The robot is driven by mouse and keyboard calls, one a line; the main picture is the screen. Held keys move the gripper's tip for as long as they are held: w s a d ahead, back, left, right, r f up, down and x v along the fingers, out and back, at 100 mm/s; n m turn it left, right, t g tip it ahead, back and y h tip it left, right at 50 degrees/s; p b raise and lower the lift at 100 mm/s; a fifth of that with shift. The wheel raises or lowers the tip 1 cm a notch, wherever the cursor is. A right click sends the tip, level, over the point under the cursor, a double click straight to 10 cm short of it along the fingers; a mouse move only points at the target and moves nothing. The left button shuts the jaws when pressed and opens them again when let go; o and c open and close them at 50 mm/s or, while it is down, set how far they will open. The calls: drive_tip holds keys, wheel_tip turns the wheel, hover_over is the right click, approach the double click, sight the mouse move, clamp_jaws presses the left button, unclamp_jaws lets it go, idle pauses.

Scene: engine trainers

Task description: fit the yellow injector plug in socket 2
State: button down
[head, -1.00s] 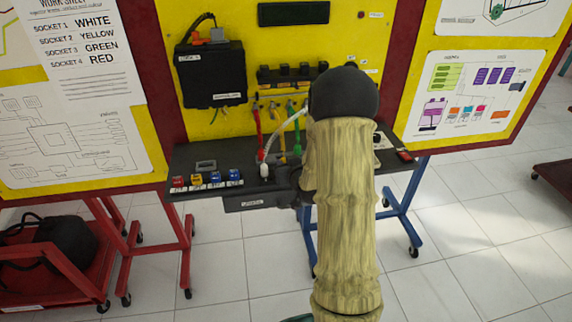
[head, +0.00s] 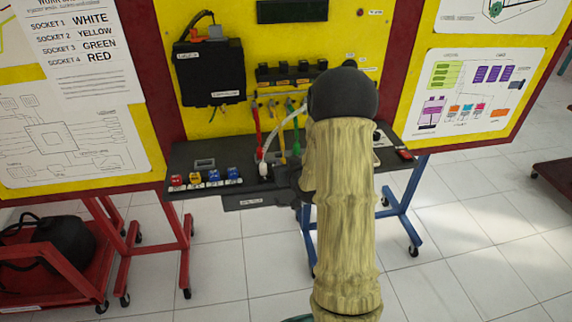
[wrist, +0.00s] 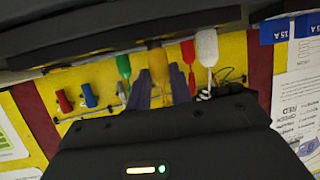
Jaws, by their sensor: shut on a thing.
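The yellow injector plug (wrist: 158,68) is between the two fingers of my gripper (wrist: 160,88) in the wrist view, which looks upside down. The fingers are shut on it. The green (wrist: 123,66), red (wrist: 188,52) and white (wrist: 207,48) plugs are close by on either side. A row of black blocks (head: 284,76) on the yellow board may be the sockets; which is socket 2 cannot be read. No seating of the plug is visible.
A dark shelf (head: 215,160) below the board bears several coloured blocks (head: 205,178) at its left. A black box (head: 211,75) is fixed on the board. The work sheet (head: 85,45) lists socket 2 as yellow. My arm covers the shelf's right middle.

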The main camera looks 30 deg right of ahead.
drive_tip(key=shift+a+f+b, duration=0.1)
drive_tip(key=shift+f+b, duration=0.2)
drive_tip(key=shift+f, duration=0.05)
drive_tip(key=c, duration=1.5)
unclamp_jaws()
drive_tip(key=shift+r+p+v, duration=0.2)
drive_tip(key=shift+r+v, duration=0.05)
drive_tip(key=shift+v, duration=0.95)
drive_tip(key=shift+r+p+v, duration=0.2)
drive_tip(key=shift+v, duration=1.05)
drive_tip(key=shift+w, duration=0.2)
wheel_tip(320, 180, up, 4)
drive_tip(key=p, duration=0.2)
drive_tip(key=shift+p, duration=0.35)
